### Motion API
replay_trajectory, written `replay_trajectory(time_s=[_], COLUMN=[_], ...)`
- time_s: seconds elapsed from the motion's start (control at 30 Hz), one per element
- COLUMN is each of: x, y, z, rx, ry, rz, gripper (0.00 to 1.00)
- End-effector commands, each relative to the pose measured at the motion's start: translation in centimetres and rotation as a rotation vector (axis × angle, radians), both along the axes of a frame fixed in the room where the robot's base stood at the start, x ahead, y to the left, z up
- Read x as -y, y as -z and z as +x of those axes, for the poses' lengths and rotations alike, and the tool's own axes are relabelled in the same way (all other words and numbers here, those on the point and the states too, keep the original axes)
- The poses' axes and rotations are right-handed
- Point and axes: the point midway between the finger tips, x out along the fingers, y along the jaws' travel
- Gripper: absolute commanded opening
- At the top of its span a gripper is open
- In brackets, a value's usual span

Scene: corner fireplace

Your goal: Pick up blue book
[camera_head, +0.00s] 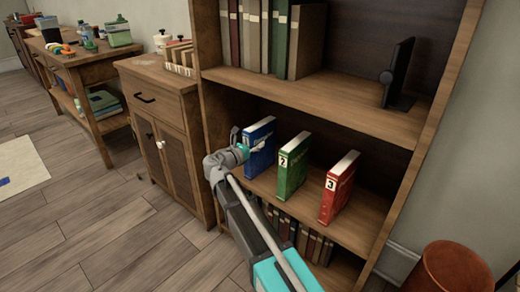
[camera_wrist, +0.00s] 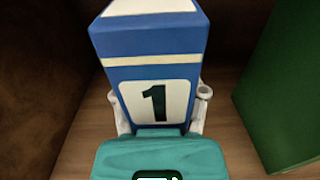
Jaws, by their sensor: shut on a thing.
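The blue book (camera_head: 259,141) stands upright on the middle shelf of the bookcase, left of a green book. In the wrist view the blue book (camera_wrist: 150,50) shows its spine with a white label and the number 1. My gripper (camera_head: 243,141) reaches in from the front and is shut on the blue book. In the wrist view my gripper (camera_wrist: 158,105) has one finger on each side of the spine's lower part. The book's bottom edge is hidden behind my gripper.
A green book (camera_head: 293,165) numbered 2 and a red book (camera_head: 338,187) numbered 3 stand to the right on the same shelf (camera_head: 365,215). The upper shelf (camera_head: 335,100) is above. The bookcase's left side wall (camera_wrist: 40,60) is close to the blue book. A cabinet (camera_head: 165,120) stands left.

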Motion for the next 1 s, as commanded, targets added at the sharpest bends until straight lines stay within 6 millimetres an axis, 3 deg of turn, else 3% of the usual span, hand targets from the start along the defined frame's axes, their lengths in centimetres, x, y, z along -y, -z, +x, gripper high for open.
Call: replay_trajectory(time_s=[0.53,0.83,1.0], x=[0.0,0.0,0.3], y=[-1.1,-3.6,-5.5], z=[0.0,0.0,-1.7], rx=[0.001,0.001,0.001], ry=[0.000,0.000,0.001], rz=[-0.001,-0.001,-0.001], gripper=[0.00,0.00,0.00])
